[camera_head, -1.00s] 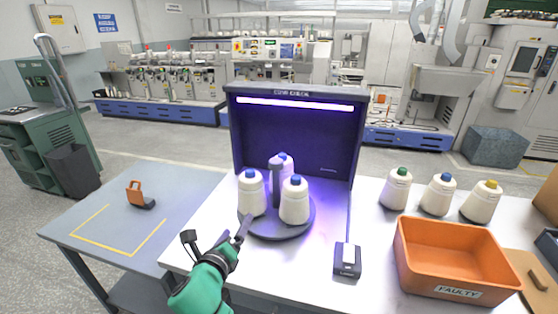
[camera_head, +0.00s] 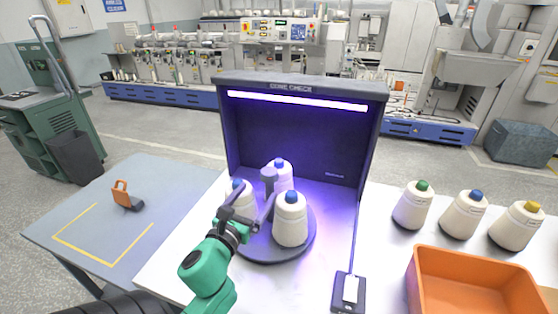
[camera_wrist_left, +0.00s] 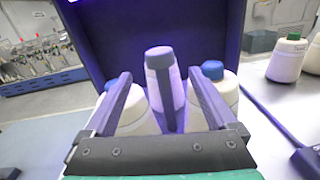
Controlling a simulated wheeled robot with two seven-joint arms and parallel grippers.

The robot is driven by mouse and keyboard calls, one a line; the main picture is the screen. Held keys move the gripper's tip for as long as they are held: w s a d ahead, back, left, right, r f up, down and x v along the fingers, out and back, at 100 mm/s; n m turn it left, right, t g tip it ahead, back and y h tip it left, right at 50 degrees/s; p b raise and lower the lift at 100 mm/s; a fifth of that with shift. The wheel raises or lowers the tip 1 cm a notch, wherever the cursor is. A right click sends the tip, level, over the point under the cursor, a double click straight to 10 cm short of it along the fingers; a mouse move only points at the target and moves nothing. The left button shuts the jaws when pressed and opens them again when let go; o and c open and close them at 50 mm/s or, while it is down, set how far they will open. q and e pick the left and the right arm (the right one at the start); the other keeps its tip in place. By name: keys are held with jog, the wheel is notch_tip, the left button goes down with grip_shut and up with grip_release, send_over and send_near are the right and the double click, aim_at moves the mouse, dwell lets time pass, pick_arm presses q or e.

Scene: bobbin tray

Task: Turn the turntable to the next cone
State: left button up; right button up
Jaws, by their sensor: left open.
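My left gripper (camera_head: 251,200) is open over the turntable's near side, partly covering the left cone. In the left wrist view, its fingers (camera_wrist_left: 165,90) stand apart on either side of the post, with the back cone behind. I cannot tell contact. My right gripper is out of view.
An orange bin (camera_head: 430,260) stands at the right, with several cones including a green-tipped one (camera_head: 413,207) behind it. A small dark device (camera_head: 348,291) lies at the table's front. An orange-handled tool (camera_head: 122,195) lies on the grey side table (camera_head: 80,195).

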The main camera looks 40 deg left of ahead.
aim_at(273, 168)
pick_arm(q)
jog(key=p+x, duration=0.1)
jog(key=x, duration=0.5)
jog(key=p+x, duration=0.2)
jog(key=x, duration=0.3)
jog(key=shift+w+a+r, duration=0.1)
jog(key=shift+w+r, duration=0.15)
jog(key=shift+w, duration=0.1)
jog(key=shift+w+a, duration=0.1)
jog(key=shift+w, duration=0.4)
jog(key=shift+s, duration=0.1)
jog(key=shift+c, duration=1.3)
grip_shut()
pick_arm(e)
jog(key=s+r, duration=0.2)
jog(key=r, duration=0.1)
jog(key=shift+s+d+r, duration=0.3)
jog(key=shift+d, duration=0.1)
